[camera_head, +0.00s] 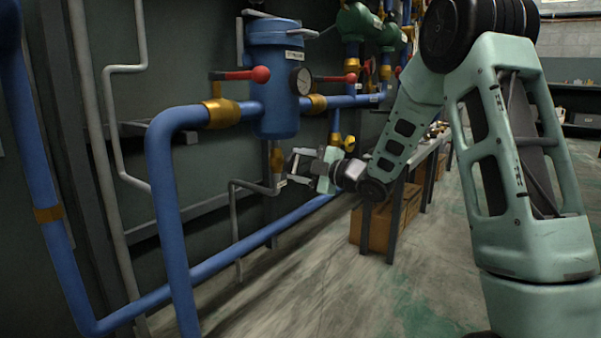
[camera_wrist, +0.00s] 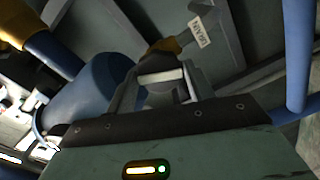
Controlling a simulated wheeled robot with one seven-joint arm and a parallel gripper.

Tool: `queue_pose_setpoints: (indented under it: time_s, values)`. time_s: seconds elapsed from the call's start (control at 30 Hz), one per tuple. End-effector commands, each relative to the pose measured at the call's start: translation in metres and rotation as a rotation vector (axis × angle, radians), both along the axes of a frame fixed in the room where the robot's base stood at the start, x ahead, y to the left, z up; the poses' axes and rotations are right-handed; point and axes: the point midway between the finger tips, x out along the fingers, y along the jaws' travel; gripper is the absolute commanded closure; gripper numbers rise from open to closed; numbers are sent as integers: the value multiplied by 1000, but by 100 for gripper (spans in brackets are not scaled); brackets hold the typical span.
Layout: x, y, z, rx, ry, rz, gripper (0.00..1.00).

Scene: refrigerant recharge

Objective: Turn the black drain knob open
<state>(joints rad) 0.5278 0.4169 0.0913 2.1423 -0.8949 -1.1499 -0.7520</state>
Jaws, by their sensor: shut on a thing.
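The black drain knob (camera_wrist: 161,88) shows in the wrist view, partly hidden between the fingers of my gripper (camera_wrist: 157,74). The fingers are shut on it, one on each side. Behind it is a brass valve body (camera_wrist: 166,45) on a grey pipe with a white DRAIN label (camera_wrist: 199,32). In the head view my gripper (camera_head: 291,163) reaches left to the drain valve (camera_head: 276,157), below the blue filter vessel (camera_head: 274,80). The knob is too small and covered there to make out. I cannot tell how far it is turned.
Red-handled valves (camera_head: 260,75) and a gauge (camera_head: 302,81) sit on the blue piping above my gripper. A low blue pipe (camera_head: 255,240) runs beneath it. A table with cardboard boxes (camera_head: 377,226) stands to the right. The front floor is clear.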

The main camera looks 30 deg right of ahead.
Motion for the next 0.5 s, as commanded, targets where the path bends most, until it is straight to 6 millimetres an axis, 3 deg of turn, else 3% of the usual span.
queue_pose_setpoints:
  time_s: [0.33,0.5]
  values:
    - [-1,-2,1,-14,-5,-3,75]
    - [0,-1,1,-170,-60,-3,75]
